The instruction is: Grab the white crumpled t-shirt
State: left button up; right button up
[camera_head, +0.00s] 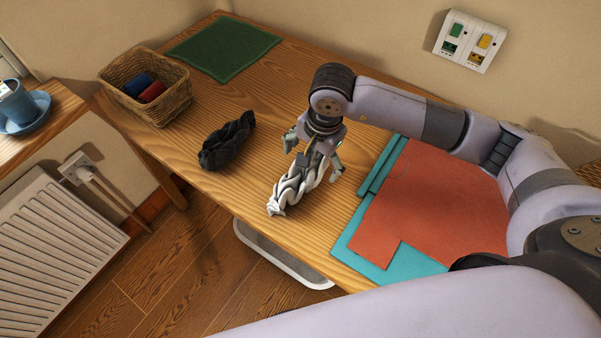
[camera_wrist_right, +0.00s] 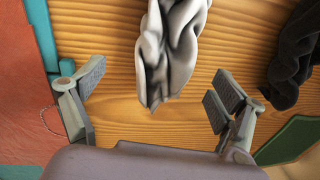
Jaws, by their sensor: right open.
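The white crumpled t-shirt (camera_head: 292,188) lies twisted on the wooden table near its front edge. It also shows in the right wrist view (camera_wrist_right: 168,50), between and beyond the fingers. My right gripper (camera_head: 313,160) is open above the shirt's far end, with one finger on either side of it. In the right wrist view, the fingers of my right gripper (camera_wrist_right: 155,98) are wide apart and no cloth is pinched. Whether the fingers touch the table cannot be told. My left gripper is not in view.
A black twisted cloth (camera_head: 227,141) lies left of the shirt. Red and teal sheets (camera_head: 428,200) lie to the right. A wicker basket (camera_head: 176,103) with rolls and a green mat (camera_head: 224,50) are at the back left. Bare table surrounds the shirt.

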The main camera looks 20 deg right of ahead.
jog(key=shift+a+f, duration=0.1)
jog(key=shift+f, duration=0.4)
jog(key=f, duration=0.1)
jog(key=f+p, duration=0.1)
jog(key=f, duration=0.1)
jog(key=a+f+p, duration=0.1)
jog(key=shift+w+f, duration=0.15)
jog(key=shift+w, duration=0.2)
jog(key=shift+f, duration=0.35)
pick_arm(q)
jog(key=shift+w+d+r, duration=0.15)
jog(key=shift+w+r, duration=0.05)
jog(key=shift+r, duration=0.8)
pick_arm(e)
jog(key=shift+c, duration=0.2)
jog(key=c, duration=1.3)
jog(key=shift+w+r, duration=0.1)
